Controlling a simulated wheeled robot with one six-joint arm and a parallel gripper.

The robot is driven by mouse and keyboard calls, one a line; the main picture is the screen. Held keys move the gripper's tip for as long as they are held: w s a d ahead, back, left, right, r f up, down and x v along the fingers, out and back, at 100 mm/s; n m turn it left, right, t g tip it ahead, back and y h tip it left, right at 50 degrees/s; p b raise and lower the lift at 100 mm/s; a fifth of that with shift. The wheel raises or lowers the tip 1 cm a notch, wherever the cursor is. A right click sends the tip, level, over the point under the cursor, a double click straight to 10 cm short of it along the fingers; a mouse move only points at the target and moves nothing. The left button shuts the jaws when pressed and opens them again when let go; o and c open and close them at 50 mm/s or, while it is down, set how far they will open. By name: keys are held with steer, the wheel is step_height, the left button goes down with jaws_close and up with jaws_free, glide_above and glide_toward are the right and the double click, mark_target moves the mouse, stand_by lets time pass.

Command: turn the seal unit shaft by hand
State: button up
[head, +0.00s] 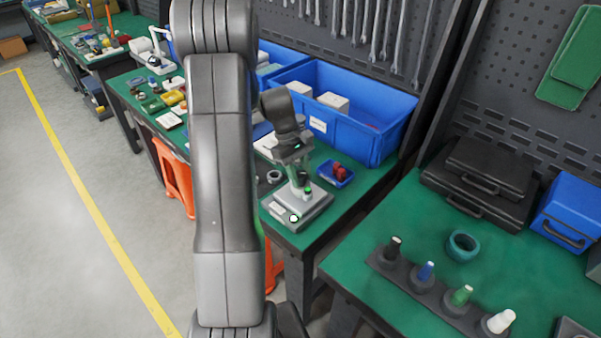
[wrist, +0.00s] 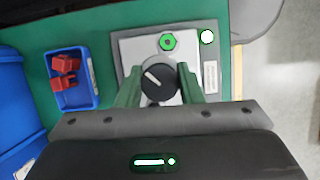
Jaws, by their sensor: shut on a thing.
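The seal unit (head: 308,208) is a light grey base plate on the green bench; its plate also shows in the wrist view (wrist: 128,48). Its shaft carries a round black knob (wrist: 159,80) with a white pointer line, tilted toward the upper left in the wrist view. My gripper (wrist: 158,82) is over the unit from above, its two green fingers on either side of the knob and shut on it. In the head view my gripper (head: 298,180) hides most of the knob. A green hexagonal part (wrist: 167,42) and a bright white round light (wrist: 207,37) sit on the plate.
A small blue tray (head: 336,174) with red parts stands close beside the unit. A large blue bin (head: 345,110) is behind it. A front bench (head: 330,262) carries a rack of coloured-tipped pieces (head: 440,290), a teal ring (head: 462,247) and black cases (head: 482,180).

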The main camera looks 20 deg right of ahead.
steer(key=shift+r+m+y+p, duration=0.1)
steer(key=shift+m+y+p, duration=0.5)
steer(key=shift+m, duration=1.4)
steer(key=shift+m+y, duration=0.8)
steer(key=shift+m, duration=0.8)
steer(key=shift+m+t+y, duration=0.35)
steer(key=shift+m+y, duration=0.15)
steer(key=shift+m, duration=1.05)
steer(key=shift+m+t+y, duration=0.35)
steer(key=shift+m+y, duration=0.15)
steer(key=shift+m, duration=1.05)
steer(key=shift+w+m, duration=0.1)
steer(key=shift+m, duration=0.4)
steer(key=o, duration=1)
steer(key=shift+c, duration=0.2)
steer(key=v, duration=1.3)
steer(key=shift+d+r+b, duration=0.3)
steer(key=shift+d+b, duration=0.05)
steer(key=shift+b, duration=0.05)
